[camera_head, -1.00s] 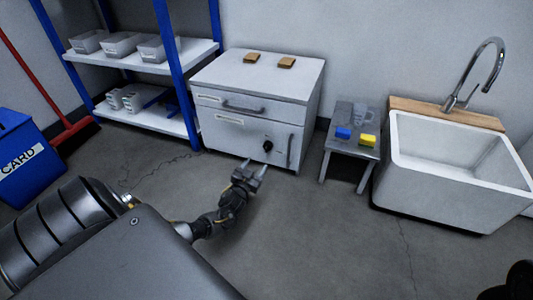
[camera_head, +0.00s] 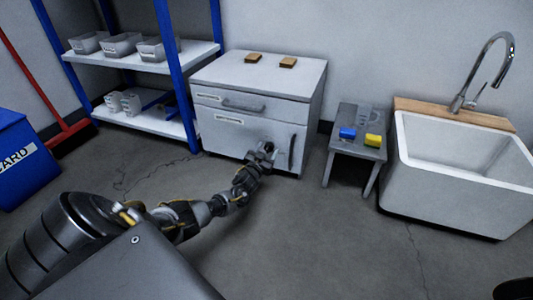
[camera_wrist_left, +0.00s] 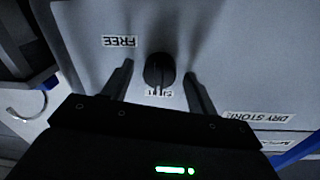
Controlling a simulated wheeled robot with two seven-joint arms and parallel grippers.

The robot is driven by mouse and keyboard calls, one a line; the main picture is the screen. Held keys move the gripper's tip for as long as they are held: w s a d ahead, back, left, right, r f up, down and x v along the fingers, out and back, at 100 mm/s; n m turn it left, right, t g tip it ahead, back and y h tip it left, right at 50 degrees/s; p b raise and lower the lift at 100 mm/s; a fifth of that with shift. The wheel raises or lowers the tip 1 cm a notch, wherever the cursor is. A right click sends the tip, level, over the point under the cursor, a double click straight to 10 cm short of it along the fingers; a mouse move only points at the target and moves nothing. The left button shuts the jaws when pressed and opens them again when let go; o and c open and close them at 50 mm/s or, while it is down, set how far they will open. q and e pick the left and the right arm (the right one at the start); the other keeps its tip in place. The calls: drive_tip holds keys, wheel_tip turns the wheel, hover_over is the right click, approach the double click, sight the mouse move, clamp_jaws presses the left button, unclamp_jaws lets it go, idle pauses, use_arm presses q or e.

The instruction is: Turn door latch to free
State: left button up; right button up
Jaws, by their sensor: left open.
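The door latch is a round black knob (camera_wrist_left: 158,70) on the front of a white cabinet (camera_head: 230,135). In the left wrist view its raised grip runs up and down, in line with the label "SHUT" (camera_wrist_left: 159,92), which it partly covers. The label "FREE" (camera_wrist_left: 119,41) is to the upper left; both labels appear upside down. My left gripper (camera_head: 262,157) is at the cabinet door. In the wrist view its open fingers (camera_wrist_left: 158,74) stand on either side of the knob, with gaps visible. In the head view the gripper hides most of the knob.
A drawer handle (camera_head: 243,104) is above the latch, and a vertical door handle (camera_head: 291,150) is to its right. A small table (camera_head: 345,148) with blue and yellow blocks and a sink (camera_head: 450,195) stand right. A blue-framed shelf (camera_head: 150,122) stands left.

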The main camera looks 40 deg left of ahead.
use_arm(q)
drive_tip(key=shift+c, duration=0.2)
drive_tip(key=c, duration=0.9)
drive_tip(key=shift+c, duration=0.2)
